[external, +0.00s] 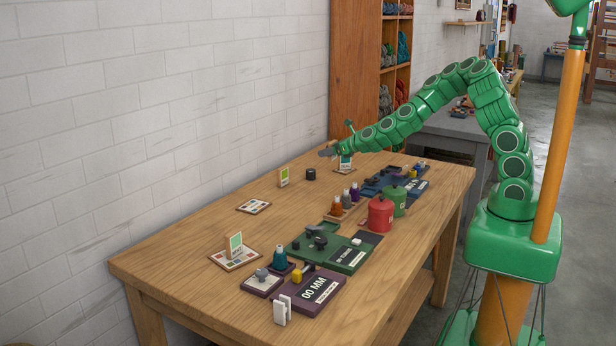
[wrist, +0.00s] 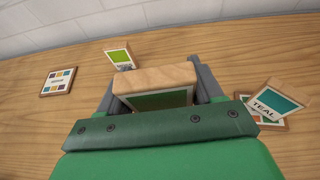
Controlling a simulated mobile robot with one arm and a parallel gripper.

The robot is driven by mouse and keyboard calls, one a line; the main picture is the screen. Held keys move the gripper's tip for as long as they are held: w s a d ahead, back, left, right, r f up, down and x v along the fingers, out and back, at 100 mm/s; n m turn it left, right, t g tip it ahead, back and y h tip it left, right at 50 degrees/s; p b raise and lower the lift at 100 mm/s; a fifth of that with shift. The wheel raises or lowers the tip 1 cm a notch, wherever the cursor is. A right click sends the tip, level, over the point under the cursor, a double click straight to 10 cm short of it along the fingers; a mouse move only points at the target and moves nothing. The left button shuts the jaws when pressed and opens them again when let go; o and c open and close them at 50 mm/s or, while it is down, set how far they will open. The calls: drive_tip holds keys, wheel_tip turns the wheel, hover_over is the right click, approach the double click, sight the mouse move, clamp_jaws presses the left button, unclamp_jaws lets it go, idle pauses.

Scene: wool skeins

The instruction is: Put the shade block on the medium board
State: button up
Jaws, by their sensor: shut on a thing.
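My gripper (wrist: 156,88) is shut on a wooden block (wrist: 152,78) with a dark green face, above the far part of the table. Which board is medium I cannot tell.
A TEAL block (wrist: 277,102) stands on another board (external: 343,171) right of my gripper. The wall-side wood is mostly clear.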

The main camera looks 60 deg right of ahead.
drive_tip(key=w+a+r+h, duration=0.1)
drive_tip(key=a+r, duration=0.2)
drive_tip(key=a, duration=2.6)
hover_over(250, 205)
drive_tip(key=shift+m, duration=0.4)
drive_tip(key=shift+s+d+f, duration=0.1)
drive_tip(key=shift+s+f, duration=0.05)
drive_tip(key=shift+f, duration=2.15)
drive_tip(key=shift+s+d+f, duration=0.1)
drive_tip(key=shift+s+f, duration=0.05)
drive_tip(key=shift+f, duration=2.1)
drive_tip(key=shift+w+f, duration=0.1)
drive_tip(key=shift+w+a+f, duration=0.1)
drive_tip(key=shift+w+f, duration=0.05)
drive_tip(key=shift+f, duration=1.65)
drive_tip(key=shift+f, duration=0.15)
drive_tip(key=o, duration=1)
